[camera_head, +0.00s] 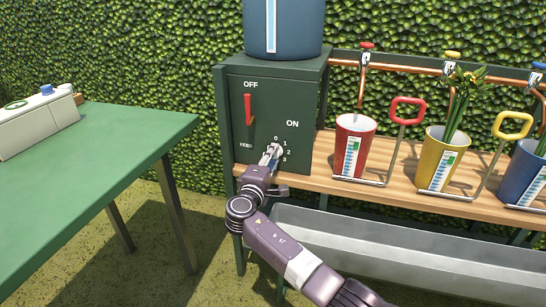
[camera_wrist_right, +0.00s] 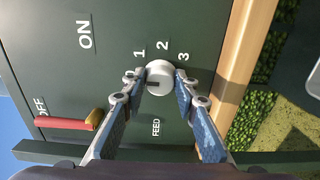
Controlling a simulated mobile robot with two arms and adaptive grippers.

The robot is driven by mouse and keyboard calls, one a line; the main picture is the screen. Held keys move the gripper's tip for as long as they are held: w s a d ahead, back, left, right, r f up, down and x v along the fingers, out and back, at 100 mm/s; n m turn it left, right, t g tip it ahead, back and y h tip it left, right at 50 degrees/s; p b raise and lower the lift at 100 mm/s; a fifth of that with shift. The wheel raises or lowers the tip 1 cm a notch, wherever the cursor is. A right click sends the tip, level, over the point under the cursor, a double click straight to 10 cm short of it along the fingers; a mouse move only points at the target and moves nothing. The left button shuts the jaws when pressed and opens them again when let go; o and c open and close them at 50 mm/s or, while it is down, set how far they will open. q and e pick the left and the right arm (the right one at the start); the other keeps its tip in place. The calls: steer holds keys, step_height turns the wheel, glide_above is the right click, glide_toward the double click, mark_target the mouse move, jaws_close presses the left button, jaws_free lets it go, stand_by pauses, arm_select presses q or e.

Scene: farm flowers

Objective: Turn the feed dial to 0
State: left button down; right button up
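The feed dial (camera_wrist_right: 158,78) is a small white knob on the dark green panel (camera_head: 287,97), ringed by the marks 0, 1, 2 and 3. In the head view the right gripper (camera_head: 271,153) reaches the panel and partly covers the dial. My left gripper shows in neither view.
A blue tank (camera_head: 285,28) sits on top. Red (camera_head: 354,146) and yellow (camera_head: 440,157) pots stand on a wooden shelf (camera_head: 318,172) at the right. A green table (camera_head: 110,150) is at the left.

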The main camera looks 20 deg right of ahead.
steer(key=o, duration=0.4)
steer(key=shift+w+r, duration=0.1)
steer(key=v, duration=1.2)
